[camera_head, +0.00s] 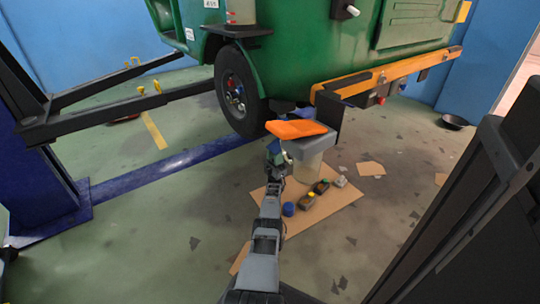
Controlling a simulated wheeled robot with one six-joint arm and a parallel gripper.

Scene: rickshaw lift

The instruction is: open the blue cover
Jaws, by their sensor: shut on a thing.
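My arm reaches away from me, and my gripper (274,156) is at its far end, just left of a pale bucket (306,168) with a grey top. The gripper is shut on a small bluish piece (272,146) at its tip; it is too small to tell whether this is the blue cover. The fingers are hard to make out. A small container with a blue top (288,209) stands on the cardboard, right beside my arm and nearer than my gripper.
An orange cloth (296,129) lies on the bucket's top. A bottle (307,201) and small items stand on the cardboard (325,207). The raised green vehicle (310,50) and its wheel (238,92) are above and behind. A blue floor beam (160,171) lies left.

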